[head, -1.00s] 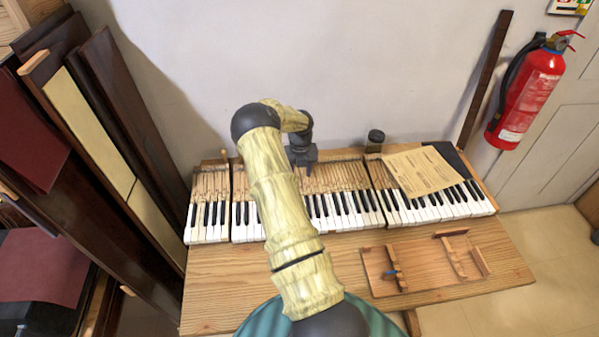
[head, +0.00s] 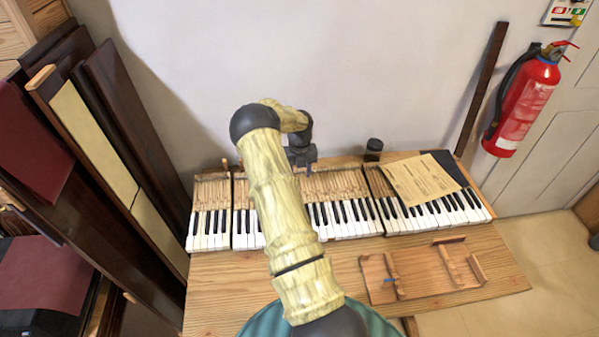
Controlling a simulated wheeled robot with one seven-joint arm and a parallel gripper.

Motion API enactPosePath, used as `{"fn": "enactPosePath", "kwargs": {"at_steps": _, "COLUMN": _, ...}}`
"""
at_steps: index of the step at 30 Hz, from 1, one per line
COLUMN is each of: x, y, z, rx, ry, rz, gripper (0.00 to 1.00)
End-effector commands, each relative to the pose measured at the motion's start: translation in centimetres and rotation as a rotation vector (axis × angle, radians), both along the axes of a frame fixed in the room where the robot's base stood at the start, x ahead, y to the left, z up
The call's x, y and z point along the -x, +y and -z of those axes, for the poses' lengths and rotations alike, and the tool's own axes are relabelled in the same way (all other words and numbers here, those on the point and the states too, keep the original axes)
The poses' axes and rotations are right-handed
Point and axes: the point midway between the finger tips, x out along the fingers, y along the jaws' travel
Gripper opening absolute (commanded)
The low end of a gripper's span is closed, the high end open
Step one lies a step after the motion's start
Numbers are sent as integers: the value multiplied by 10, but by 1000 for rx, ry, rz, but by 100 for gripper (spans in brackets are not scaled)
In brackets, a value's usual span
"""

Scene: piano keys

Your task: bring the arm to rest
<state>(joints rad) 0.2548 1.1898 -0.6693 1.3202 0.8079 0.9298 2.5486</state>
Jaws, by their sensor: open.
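My arm reaches up over the middle of the wooden table and bends down at its far end. My gripper (head: 304,165) is a small dark shape above the back of the piano keys (head: 346,217), near the wall. Its fingers are small in the view and point down, with nothing seen between them. The keys lie in several sections across the table, and my arm hides part of the middle section.
The wooden table (head: 225,290) carries a paper sheet (head: 418,179), a dark jar (head: 373,149) and a wooden board with blocks (head: 425,272). Dark panels (head: 130,125) lean at the left. A fire extinguisher (head: 522,105) hangs at the right. The table's front left is clear.

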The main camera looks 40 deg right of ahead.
Motion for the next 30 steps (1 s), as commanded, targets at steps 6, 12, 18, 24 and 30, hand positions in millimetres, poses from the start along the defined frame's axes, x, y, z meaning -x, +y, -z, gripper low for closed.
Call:
{"fn": "enactPosePath", "kwargs": {"at_steps": 6, "x": 0, "y": 0, "z": 0, "rx": 0, "ry": 0, "rz": 0, "gripper": 43}}
{"fn": "enactPosePath", "kwargs": {"at_steps": 12, "x": 0, "y": 0, "z": 0, "rx": 0, "ry": 0, "rz": 0, "gripper": 43}}
{"fn": "enactPosePath", "kwargs": {"at_steps": 18, "x": 0, "y": 0, "z": 0, "rx": 0, "ry": 0, "rz": 0, "gripper": 43}}
{"fn": "enactPosePath", "kwargs": {"at_steps": 24, "x": -1, "y": 5, "z": -6, "rx": -2, "ry": -5, "rz": -40, "gripper": 43}}
{"fn": "enactPosePath", "kwargs": {"at_steps": 30, "x": 5, "y": 35, "z": -36, "rx": -9, "ry": -23, "rz": -323, "gripper": 43}}
